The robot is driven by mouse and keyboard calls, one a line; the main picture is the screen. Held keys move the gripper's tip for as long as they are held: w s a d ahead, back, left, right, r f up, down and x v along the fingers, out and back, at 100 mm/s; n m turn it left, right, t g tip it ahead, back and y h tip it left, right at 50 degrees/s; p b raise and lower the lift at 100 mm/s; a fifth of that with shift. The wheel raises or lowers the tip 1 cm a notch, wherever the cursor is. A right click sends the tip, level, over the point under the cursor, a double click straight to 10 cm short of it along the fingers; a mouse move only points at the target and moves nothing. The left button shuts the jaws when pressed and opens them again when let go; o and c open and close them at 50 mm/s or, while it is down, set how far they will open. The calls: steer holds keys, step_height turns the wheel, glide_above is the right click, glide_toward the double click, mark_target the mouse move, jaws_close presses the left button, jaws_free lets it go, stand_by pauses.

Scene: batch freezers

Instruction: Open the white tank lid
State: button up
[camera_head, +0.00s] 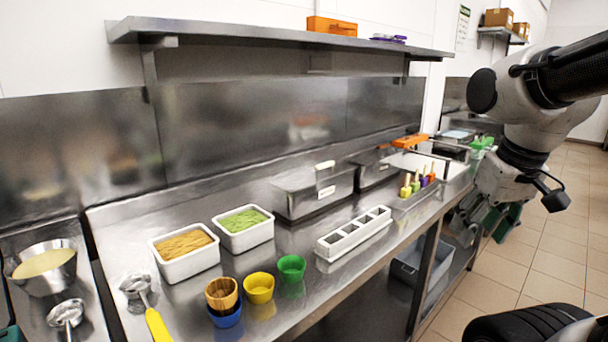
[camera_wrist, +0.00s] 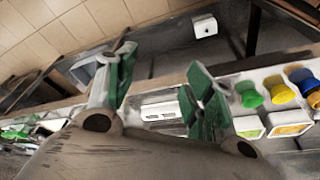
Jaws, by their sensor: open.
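A steel tank (camera_head: 315,197) with a closed steel lid (camera_head: 300,178) stands at the back of the counter, near the middle of the head view. A short white handle (camera_head: 325,165) sits on this lid. My gripper (camera_head: 487,222) hangs beyond the counter's front edge at the right, well apart from the tank. Its green-padded fingers are spread, with nothing between them in the wrist view (camera_wrist: 160,85). I cannot make out the white-handled lid clearly in the wrist view.
A second steel tank (camera_head: 372,170) stands beside the first. In front are a white slotted holder (camera_head: 353,235), food tubs (camera_head: 186,268) and coloured cups (camera_head: 258,288). A shelf (camera_head: 280,36) overhangs the counter. Floor (camera_head: 550,240) is open at the right.

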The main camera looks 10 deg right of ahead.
steer(key=w+a+f+m+y, duration=0.1)
steer(key=w+a, duration=0.1)
steer(key=w, duration=0.2)
steer(key=w+a+f+m+y, duration=0.1)
steer(key=w+a+m, duration=0.1)
steer(key=w, duration=0.1)
steer(key=w+a+f+m+y, duration=0.1)
steer(key=w+a+m, duration=0.1)
steer(key=w, duration=0.2)
steer(key=shift+w+a+g, duration=0.2)
steer(key=shift+w+g, duration=0.1)
steer(key=shift+w, duration=0.05)
jaws_close()
steer(key=m+t+y, duration=0.3)
steer(key=m+t, duration=0.3)
steer(key=m, duration=1.7)
glide_toward(325, 179)
steer(key=shift+m, duration=0.3)
steer(key=x, duration=0.7)
steer(key=shift+r, duration=0.1)
